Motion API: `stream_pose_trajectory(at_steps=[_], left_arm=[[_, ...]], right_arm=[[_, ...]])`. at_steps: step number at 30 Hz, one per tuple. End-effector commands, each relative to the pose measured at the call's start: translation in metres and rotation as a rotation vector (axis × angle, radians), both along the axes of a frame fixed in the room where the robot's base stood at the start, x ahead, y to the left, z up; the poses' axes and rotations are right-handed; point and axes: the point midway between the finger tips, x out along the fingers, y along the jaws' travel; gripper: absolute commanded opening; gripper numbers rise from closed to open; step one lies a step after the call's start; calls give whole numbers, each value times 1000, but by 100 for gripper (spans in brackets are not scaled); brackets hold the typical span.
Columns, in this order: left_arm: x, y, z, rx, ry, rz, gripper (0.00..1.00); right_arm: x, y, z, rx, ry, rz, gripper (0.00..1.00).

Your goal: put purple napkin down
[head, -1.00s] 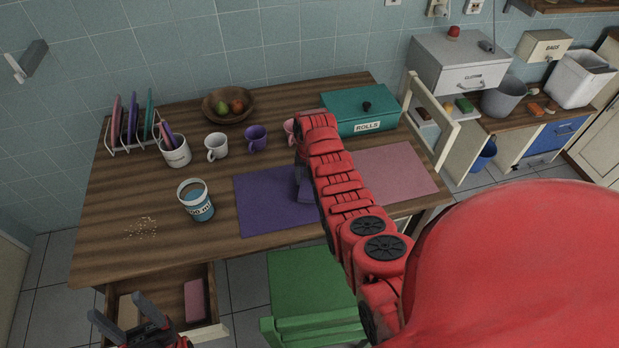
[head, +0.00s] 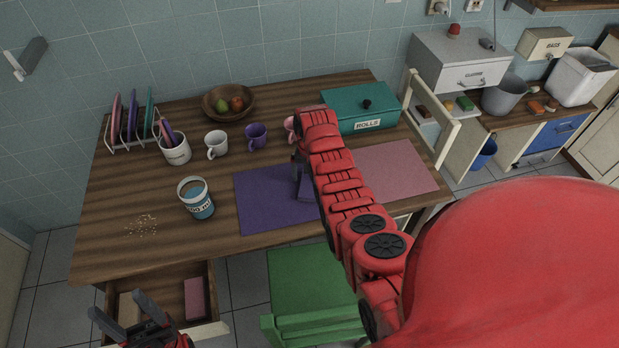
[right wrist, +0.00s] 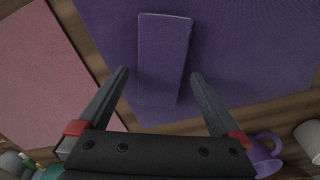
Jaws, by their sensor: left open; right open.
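The purple napkin (right wrist: 163,55) is a folded rectangle lying on the purple placemat (right wrist: 230,40) in the right wrist view. In the head view the napkin (head: 308,188) shows beside my right arm, at the right part of the purple placemat (head: 265,205); the arm hides some of it. My right gripper (right wrist: 160,73) is open, with one finger on each side of the napkin's near part and a visible gap on both sides. My left gripper (head: 118,307) is open and empty at the lower left, in front of the table by the open drawer.
A pink placemat (head: 395,170) lies to the right. A blue-and-white cup (head: 202,207) stands left of the purple placemat, near crumbs (head: 142,225). Several mugs, a fruit bowl (head: 229,115), a plate rack (head: 118,148) and a green rolls box (head: 345,113) line the back. A green chair (head: 310,285) stands in front.

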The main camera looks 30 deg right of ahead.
Motion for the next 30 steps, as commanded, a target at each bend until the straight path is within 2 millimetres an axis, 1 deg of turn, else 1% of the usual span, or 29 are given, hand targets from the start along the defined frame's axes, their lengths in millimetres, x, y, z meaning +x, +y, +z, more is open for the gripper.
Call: stream_pose_trajectory(at_steps=[5,8,9,10,12,15,21,30], left_arm=[[0,0,-8,0,0,0,65],[0,0,-15,0,0,0,65],[0,0,-14,0,0,0,65],[0,0,-8,0,0,0,65],[0,0,-4,0,-1,0,65],[0,0,13,0,-1,0,65],[0,0,22,0,0,0,65],[0,0,22,0,0,0,65]], right_arm=[[1,0,23,-3,-8,1,100],[2,-1,46,-4,-10,0,100],[2,-1,58,-4,-9,0,100],[1,-1,69,-3,-8,0,100],[1,0,85,-3,-8,0,100],[0,1,103,-1,-2,1,100],[0,0,112,-1,-2,0,100],[0,0,111,0,-2,1,100]])
